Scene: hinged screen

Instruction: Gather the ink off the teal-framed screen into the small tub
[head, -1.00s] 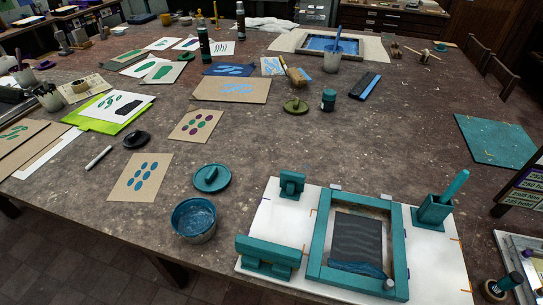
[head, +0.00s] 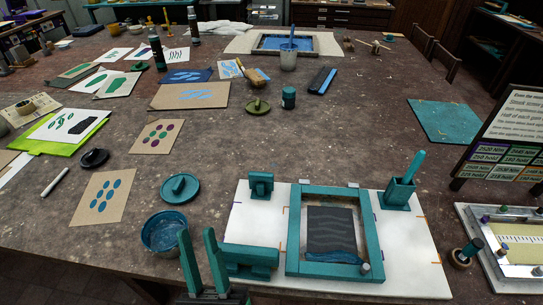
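The teal-framed screen (head: 375,235) lies flat on a white base board (head: 415,250) at the front. A band of blue-teal ink (head: 332,257) lies along the near end of its mesh, below a dark, wavy-marked area (head: 330,228). The small tub (head: 165,247), blue inside, stands open left of the board. A round teal lid with a grip (head: 180,188) lies behind it. A teal holder (head: 397,197) with an upright handle (head: 414,165) stands on the board's right. My gripper (head: 197,233) has two teal fingers apart, with nothing seen between them, just right of the tub.
Teal hinge blocks (head: 245,260) sit left of the screen. Printed cards (head: 102,197) lie left. The table middle is fairly clear.

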